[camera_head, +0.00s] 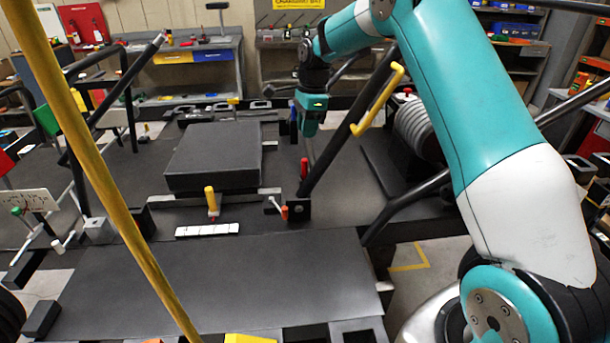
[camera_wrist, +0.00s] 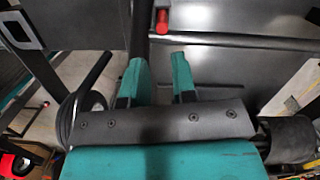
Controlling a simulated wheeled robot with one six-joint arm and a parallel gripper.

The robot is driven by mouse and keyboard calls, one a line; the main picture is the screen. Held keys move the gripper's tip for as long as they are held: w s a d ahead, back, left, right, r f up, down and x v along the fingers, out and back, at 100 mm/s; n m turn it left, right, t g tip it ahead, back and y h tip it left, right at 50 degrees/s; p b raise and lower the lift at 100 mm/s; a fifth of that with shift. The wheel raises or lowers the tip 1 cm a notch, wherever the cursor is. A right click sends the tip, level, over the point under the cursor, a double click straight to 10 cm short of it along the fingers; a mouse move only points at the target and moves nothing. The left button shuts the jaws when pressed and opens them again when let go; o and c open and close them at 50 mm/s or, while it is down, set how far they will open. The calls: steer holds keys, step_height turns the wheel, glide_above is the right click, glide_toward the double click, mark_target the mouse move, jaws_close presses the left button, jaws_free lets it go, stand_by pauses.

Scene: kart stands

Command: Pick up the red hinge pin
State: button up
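A red pin (camera_head: 304,168) stands on the dark kart floor beside a slanting black tube, in the middle of the head view. In the wrist view a short red cylinder (camera_wrist: 162,20), apparently the same pin, shows near the top edge, beyond the fingertips. My gripper (camera_head: 310,129) hangs above the pin in the head view, apart from it. In the wrist view its two teal fingers (camera_wrist: 159,65) are spread with a clear gap and nothing held. The pin's lower end is hard to make out.
The slanting black tube (camera_head: 350,122) rises close beside my gripper. A yellow handle (camera_head: 378,100) is right of it. A dark raised block (camera_head: 213,157) and a yellow-handled tool (camera_head: 211,200) lie left. An orange-red piece (camera_head: 284,213) is nearer. The front panel (camera_head: 210,285) is mostly bare.

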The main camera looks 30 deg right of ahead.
mark_target(305, 160)
steer(key=f, duration=0.3)
steer(key=shift+a+f+p, duration=0.15)
steer(key=shift+a+p, duration=0.1)
steer(key=shift+p, duration=0.05)
steer(key=shift+w+f+p, duration=0.15)
steer(key=shift+f+p, duration=1.15)
steer(key=shift+f, duration=1.45)
jaws_close()
